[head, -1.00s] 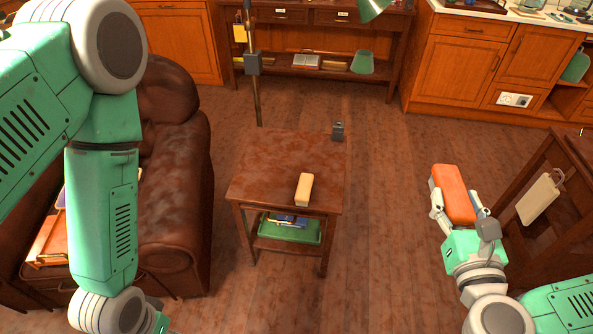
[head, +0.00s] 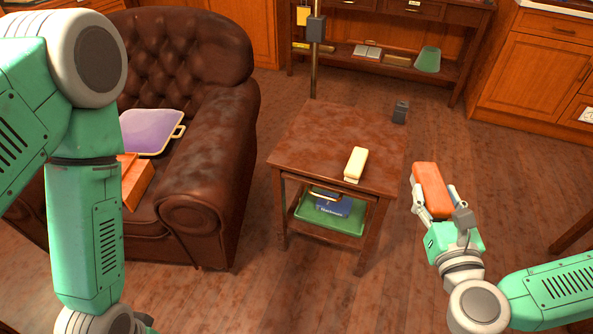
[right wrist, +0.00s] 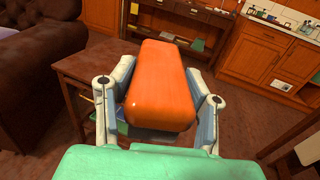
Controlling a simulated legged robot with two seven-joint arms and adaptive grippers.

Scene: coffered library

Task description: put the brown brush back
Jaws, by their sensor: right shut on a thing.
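The brown brush (head: 432,188) is an orange-brown block with rounded edges. My right gripper (head: 435,205) is shut on it, with a finger along each side, and holds it to the right of the small wooden table. In the right wrist view the brush (right wrist: 158,80) lies between the two fingers of the gripper (right wrist: 158,105), its long side pointing away. A cream block (head: 357,163) lies on the small table (head: 318,135) near its front right edge. My left arm comes down the left of the head view, and its gripper is out of sight.
A green tray (head: 312,216) with a blue box (head: 333,206) sits on the table's lower shelf. A small grey object (head: 400,111) is at the table's back right corner. A leather armchair (head: 215,130) holds a purple tray (head: 150,128) and an orange box (head: 135,178).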

